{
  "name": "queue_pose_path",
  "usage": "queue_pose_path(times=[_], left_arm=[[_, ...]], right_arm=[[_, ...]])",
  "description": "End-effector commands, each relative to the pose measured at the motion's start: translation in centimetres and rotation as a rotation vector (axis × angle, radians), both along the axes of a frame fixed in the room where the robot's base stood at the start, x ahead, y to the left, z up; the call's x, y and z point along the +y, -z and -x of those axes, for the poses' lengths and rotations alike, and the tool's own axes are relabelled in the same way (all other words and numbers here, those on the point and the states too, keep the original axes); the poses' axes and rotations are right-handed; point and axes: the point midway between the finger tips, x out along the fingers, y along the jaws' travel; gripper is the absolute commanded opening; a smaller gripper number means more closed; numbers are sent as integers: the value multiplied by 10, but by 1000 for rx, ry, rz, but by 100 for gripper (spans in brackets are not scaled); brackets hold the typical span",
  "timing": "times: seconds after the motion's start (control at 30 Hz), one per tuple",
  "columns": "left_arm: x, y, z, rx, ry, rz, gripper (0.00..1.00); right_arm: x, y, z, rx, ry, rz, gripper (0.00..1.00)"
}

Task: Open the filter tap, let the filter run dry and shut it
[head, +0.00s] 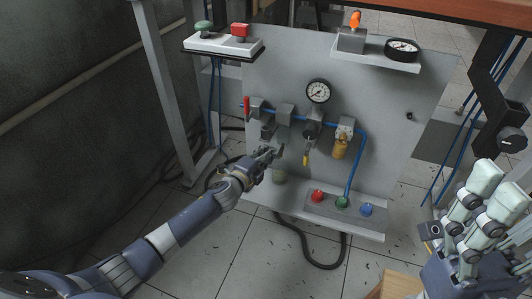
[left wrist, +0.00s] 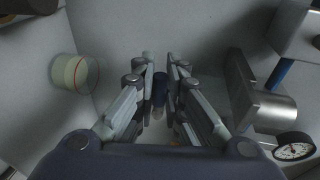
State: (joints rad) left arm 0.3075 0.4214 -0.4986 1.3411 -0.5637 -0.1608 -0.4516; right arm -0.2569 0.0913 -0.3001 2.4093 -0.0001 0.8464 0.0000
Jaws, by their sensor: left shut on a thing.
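The grey panel (head: 400,150) carries a row of air units on a blue line, among them a grey block (head: 285,113) that looks like the filter. My left gripper (head: 276,153) is just below this block, in front of the panel. In the left wrist view its two fingers (left wrist: 160,75) are shut on a small dark blue piece, apparently the filter tap (left wrist: 160,88). Whether the tap is turned or dripping cannot be seen. A pale greenish cup (head: 280,176) is below the gripper; a red line shows around it in the left wrist view (left wrist: 75,72). My right gripper (head: 495,190) is at the lower right, away from the panel.
A round gauge (head: 318,91), a yellow-tipped part (head: 306,159) and an amber bowl (head: 340,149) are right of my left gripper. A red valve handle (head: 246,106) is left of it. Red, green and blue buttons or fittings (head: 342,202) sit on the lower ledge.

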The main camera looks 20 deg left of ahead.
Motion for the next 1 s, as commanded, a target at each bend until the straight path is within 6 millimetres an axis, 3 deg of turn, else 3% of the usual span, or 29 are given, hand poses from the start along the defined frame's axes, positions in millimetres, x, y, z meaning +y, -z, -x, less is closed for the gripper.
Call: queue_pose_path(times=[0.33, 0.4, 0.47, 0.83, 1.0], left_arm=[[-1, 1, 1, 1, 2, -5, 0], [-1, 1, 1, 1, 2, -5, 22], [-1, 1, 1, 1, 2, -4, 31], [0, 0, 2, 0, 1, -3, 31], [4, -2, 16, 1, 1, -4, 31]], right_arm=[[0, 1, 0, 2, -1, 0, 67], [0, 1, 0, 2, -1, 0, 67], [0, 1, 0, 2, -1, 0, 67], [0, 0, 0, 0, 1, -1, 67], [0, 0, 0, 0, 0, -1, 67]])
